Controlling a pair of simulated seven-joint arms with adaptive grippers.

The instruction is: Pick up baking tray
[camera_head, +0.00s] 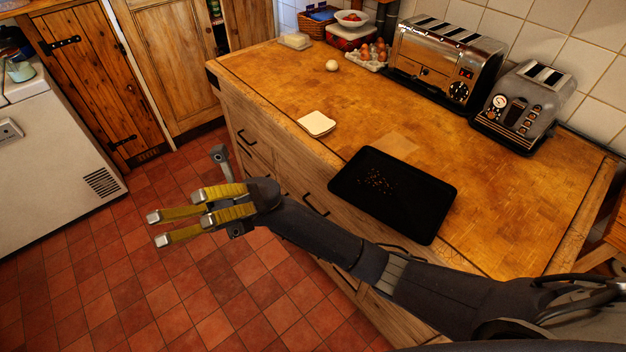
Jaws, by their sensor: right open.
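A black rectangular baking tray (408,196) lies on the wooden counter, its near edge at the counter's front edge. Some small crumbs lie on it. My right gripper (160,228) is open and empty, with yellow-padded fingers pointing left. It hangs over the red tiled floor in front of the counter, left of the tray and apart from it. My right arm comes in from the lower right and passes in front of the counter, just below the tray's near corner. My left gripper is out of view.
Two toasters, one large (445,62) and one smaller (523,108), stand along the tiled wall. An egg carton (366,60) and a round white item (332,66) sit farther back. The middle counter is mostly clear.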

